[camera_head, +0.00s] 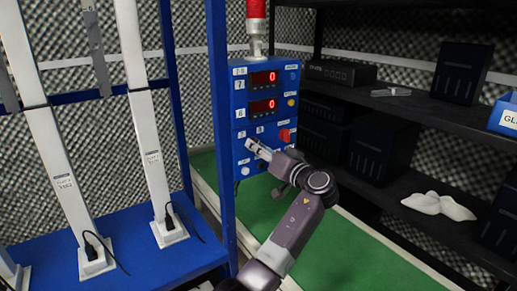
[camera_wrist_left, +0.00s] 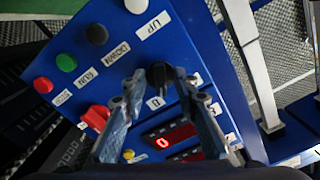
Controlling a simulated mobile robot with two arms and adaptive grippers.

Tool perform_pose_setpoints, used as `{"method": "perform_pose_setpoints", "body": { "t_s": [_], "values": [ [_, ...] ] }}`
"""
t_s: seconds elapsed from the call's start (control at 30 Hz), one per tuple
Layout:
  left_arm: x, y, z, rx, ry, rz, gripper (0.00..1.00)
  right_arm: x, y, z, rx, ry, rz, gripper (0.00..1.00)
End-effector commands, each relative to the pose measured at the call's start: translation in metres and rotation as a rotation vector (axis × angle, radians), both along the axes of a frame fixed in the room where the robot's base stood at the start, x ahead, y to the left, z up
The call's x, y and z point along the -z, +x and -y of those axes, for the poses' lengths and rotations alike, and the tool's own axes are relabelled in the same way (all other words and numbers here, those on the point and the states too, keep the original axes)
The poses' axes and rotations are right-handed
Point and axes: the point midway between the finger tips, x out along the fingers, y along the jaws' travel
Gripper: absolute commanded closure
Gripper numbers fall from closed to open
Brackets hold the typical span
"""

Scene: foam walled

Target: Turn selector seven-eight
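The blue control panel (camera_head: 240,118) stands behind a blue post in the head view, with two red displays (camera_head: 263,78) that each read 0. In the left wrist view the black selector knob (camera_wrist_left: 158,74) sits on the panel (camera_wrist_left: 120,72), with small white labels beside it. My left gripper (camera_wrist_left: 159,88) has one finger on each side of the knob, with visible gaps, so it looks open around it. In the head view my left gripper (camera_head: 256,147) is at the lower part of the panel and hides the knob. My right gripper is in neither view.
A red knob (camera_wrist_left: 95,117) and white, black, green and red buttons (camera_wrist_left: 66,62) are close to my fingers. A red-topped beacon (camera_head: 256,22) stands on the panel. Black shelves (camera_head: 410,104) with boxes are at right; a green surface (camera_head: 262,212) lies below.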

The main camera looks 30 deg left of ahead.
Motion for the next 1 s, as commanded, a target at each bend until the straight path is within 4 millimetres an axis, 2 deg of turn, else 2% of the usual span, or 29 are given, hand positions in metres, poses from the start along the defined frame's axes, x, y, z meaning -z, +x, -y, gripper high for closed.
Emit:
{"method": "perform_pose_setpoints", "body": {
  "t_s": [0.17,0.5,0.7,1.0],
  "values": [
    [0.001,-0.004,0.011,0.003,-0.001,0.001,0.72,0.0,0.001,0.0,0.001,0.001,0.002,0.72],
    [0.001,-0.03,0.076,0.003,-0.002,0.0,0.72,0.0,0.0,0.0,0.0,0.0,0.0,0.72],
    [0.001,-0.042,0.103,0.002,-0.002,-0.001,0.72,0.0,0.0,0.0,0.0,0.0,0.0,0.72],
    [0.0,-0.046,0.111,0.0,0.0,-0.001,0.72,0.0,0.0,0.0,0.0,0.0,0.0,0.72]
  ]
}}
